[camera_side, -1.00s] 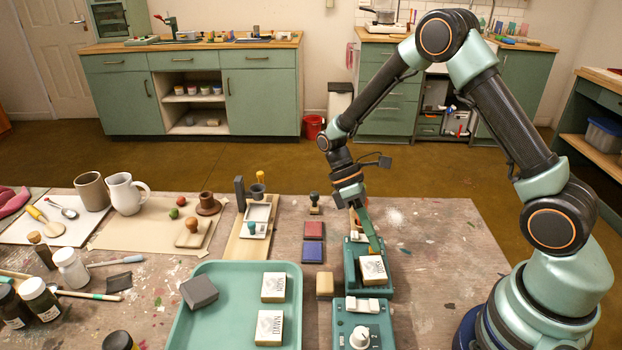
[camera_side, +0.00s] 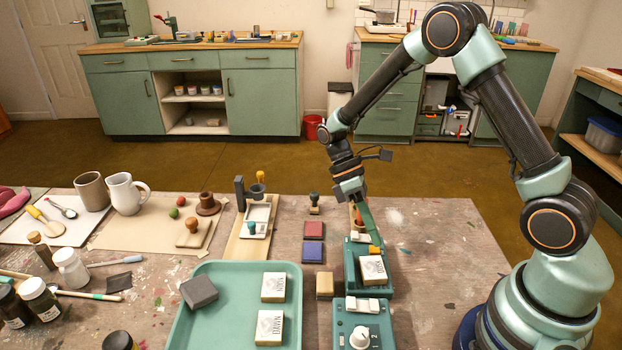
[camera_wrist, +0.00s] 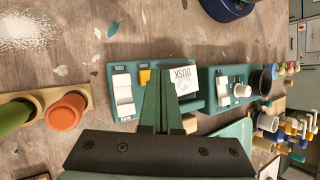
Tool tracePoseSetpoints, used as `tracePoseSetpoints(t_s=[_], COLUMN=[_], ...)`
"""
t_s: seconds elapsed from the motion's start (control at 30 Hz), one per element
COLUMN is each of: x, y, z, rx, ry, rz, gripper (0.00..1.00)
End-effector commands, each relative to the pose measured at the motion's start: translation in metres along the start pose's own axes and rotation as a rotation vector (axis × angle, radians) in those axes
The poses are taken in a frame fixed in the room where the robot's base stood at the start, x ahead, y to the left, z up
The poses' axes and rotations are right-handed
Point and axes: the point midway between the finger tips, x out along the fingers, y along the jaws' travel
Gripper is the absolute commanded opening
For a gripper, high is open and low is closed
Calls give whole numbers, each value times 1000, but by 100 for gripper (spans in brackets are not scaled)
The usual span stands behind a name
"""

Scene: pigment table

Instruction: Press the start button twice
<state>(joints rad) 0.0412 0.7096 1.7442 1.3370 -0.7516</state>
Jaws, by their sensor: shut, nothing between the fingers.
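A teal box (camera_side: 350,272) has a small yellow button (camera_side: 375,250) and white keys (camera_side: 358,238) on its top; a white block labelled DUSK (camera_side: 373,269) is on it as well. The button (camera_wrist: 145,76) and the white keys (camera_wrist: 122,88) also show in the wrist view, where the lettering beside the keys is too small to read surely. My gripper (camera_side: 374,241) is shut and empty, pointing down, its tips just above and beside the yellow button. In the wrist view its fingers (camera_wrist: 161,74) lie between the button and the DUSK block.
A second teal box (camera_side: 343,320) with a white knob (camera_side: 361,337) stands in front. Red (camera_side: 313,230) and blue (camera_side: 312,252) pads and a tan block (camera_side: 325,285) lie to the left. A teal tray (camera_side: 230,315) holds blocks. The table right of the boxes is mostly clear.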

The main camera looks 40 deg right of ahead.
Motion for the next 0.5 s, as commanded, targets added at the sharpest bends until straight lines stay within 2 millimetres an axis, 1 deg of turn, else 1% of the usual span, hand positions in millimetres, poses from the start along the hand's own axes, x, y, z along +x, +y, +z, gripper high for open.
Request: tracePoseSetpoints(t_s=[0.27, 0.5], x=[-1, -17], y=[0, -8], z=[0, 9], rx=[0, 0], ry=[0, 1], rz=[0, 1], gripper=[0, 0])
